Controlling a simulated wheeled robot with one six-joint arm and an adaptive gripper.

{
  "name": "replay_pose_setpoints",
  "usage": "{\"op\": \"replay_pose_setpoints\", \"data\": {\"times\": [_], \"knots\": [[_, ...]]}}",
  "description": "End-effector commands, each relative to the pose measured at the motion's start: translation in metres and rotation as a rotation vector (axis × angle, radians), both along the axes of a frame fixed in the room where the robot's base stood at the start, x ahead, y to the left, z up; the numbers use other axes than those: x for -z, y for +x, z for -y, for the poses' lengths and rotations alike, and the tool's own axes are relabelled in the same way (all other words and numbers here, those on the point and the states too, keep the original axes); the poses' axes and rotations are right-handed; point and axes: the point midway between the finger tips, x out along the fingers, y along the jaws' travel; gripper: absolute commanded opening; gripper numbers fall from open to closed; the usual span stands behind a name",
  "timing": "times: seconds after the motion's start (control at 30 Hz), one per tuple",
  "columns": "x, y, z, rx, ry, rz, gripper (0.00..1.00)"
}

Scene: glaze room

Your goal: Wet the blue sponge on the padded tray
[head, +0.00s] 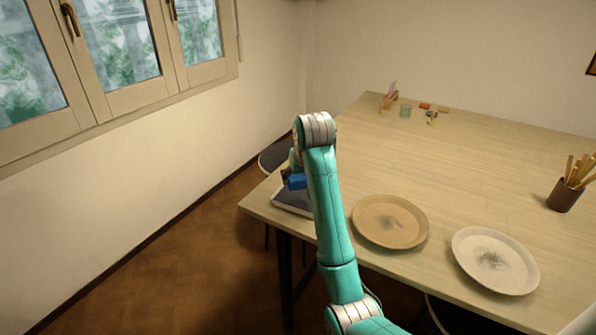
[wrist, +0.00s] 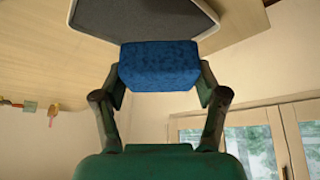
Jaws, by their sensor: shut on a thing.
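The blue sponge (wrist: 159,66) is between the two fingers of my gripper (wrist: 160,84), which is shut on it, one finger at each end. In the head view the sponge (head: 296,181) shows just left of my arm, at the near left corner of the table. The padded tray (head: 287,202), with a dark grey pad, lies on that corner, partly hidden by my arm. In the wrist view the tray (wrist: 142,18) is right behind the sponge. The sponge looks held over the tray; I cannot tell how large the gap is.
A brown cup of sticks (head: 567,194) stands at the right. The table's middle is clear.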

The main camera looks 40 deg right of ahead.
Motion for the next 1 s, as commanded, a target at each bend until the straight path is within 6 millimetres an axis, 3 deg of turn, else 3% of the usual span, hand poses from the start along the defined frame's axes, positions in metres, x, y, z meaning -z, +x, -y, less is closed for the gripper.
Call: {"op": "replay_pose_setpoints", "data": {"times": [0.5, 1.0], "knots": [[0.046, 0.000, 0.000, 0.000, 0.000, 0.000, 0.44], [0.052, 0.000, 0.000, 0.000, 0.000, 0.001, 0.44]]}}
